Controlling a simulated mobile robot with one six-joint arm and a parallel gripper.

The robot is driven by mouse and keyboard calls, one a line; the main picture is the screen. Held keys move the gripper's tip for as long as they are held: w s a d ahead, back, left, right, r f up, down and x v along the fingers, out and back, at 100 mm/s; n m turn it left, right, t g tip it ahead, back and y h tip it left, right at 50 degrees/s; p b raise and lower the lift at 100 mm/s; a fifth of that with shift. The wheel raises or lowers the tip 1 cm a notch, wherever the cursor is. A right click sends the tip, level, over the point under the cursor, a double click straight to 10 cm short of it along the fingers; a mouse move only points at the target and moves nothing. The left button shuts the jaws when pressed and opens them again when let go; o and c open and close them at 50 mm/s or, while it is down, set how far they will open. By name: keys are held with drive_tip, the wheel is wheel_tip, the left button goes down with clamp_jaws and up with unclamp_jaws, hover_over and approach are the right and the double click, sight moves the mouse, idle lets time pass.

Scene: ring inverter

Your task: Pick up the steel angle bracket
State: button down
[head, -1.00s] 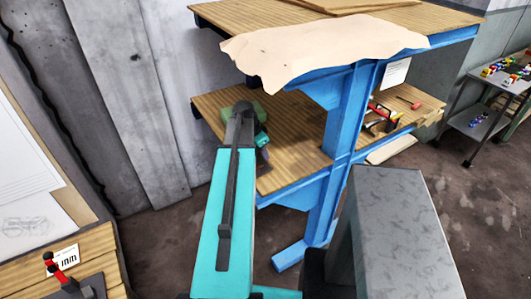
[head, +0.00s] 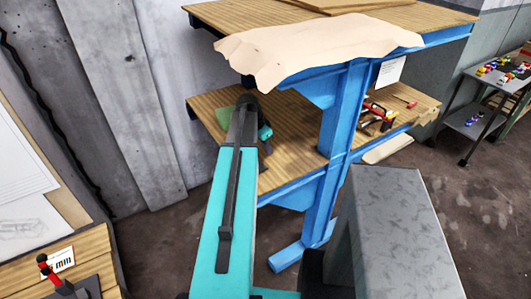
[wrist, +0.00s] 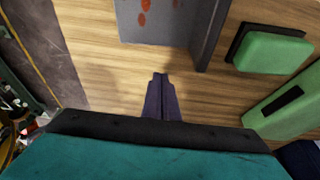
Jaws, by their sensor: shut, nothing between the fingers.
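In the wrist view a grey steel angle bracket (wrist: 165,22) with rust-red spots lies on the wooden shelf at the top edge, partly cut off by the frame. A darker flange runs down its right side. My gripper (wrist: 161,77) is shut and empty, its dark fingertips together over bare wood, short of the bracket's near edge in the picture. In the head view my arm reaches over the lower shelf (head: 285,150); the bracket cannot be made out there, and my fingers are hidden.
A green block on a dark base (wrist: 270,50) and a green case (wrist: 290,103) lie right of the bracket. The blue rack post (head: 340,120) stands right of my arm. The upper shelf has a draped beige sheet (head: 320,45). Tools (head: 378,112) lie farther right.

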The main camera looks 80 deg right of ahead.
drive_tip(key=b+v, duration=0.2)
drive_tip(key=v, duration=0.7)
drive_tip(key=shift+w+a, duration=0.1)
